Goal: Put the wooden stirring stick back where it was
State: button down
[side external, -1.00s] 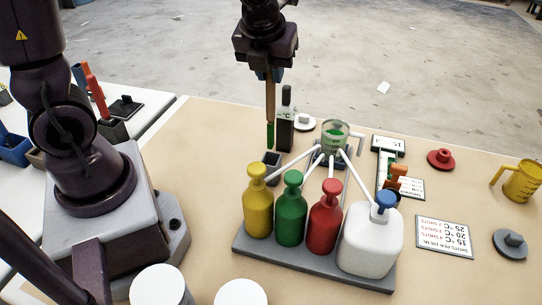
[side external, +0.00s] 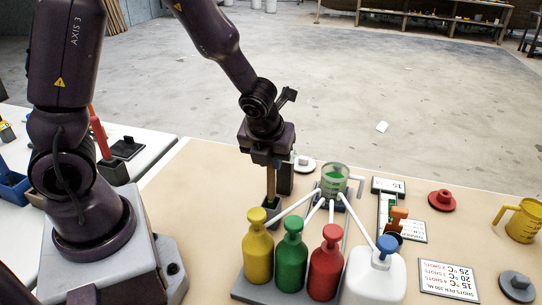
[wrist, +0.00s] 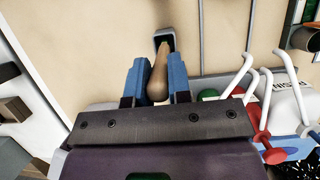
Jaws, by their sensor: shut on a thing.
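The wooden stirring stick (side external: 270,184) stands upright in the side view, its lower end hidden in or behind the small dark holder (side external: 268,214). My gripper (side external: 268,160) is shut on the stick's upper part, above the holder. In the wrist view the two blue fingers of my gripper (wrist: 157,82) press on either side of the stick (wrist: 159,70). There the stick runs up to the dark-walled opening of the holder (wrist: 164,38). I cannot tell how deep the stick sits.
A clear cup with green contents (side external: 334,180) stands right of the stick. Yellow (side external: 257,252), green (side external: 290,252) and red (side external: 325,262) pump bottles and a white jug (side external: 372,276) stand in front, their long spouts reaching towards the cup.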

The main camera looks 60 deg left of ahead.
jog(key=c, duration=1.1)
grip_release()
jog(key=shift+f, duration=0.1)
jog(key=shift+o, duration=0.2)
jog(key=v, duration=1.1)
jog(key=s+r+n+t+h, duration=0.1)
jog(key=s+r+n, duration=0.3)
jog(key=n, duration=0.9)
jog(key=s+r+n+t+h, duration=0.1)
jog(key=s+r+n, duration=0.3)
jog(key=n, duration=1)
jog(key=s+h, duration=0.1)
jog(key=s, duration=0.2)
jog(key=shift+r, duration=0.2)
jog(key=shift+d, duration=0.1)
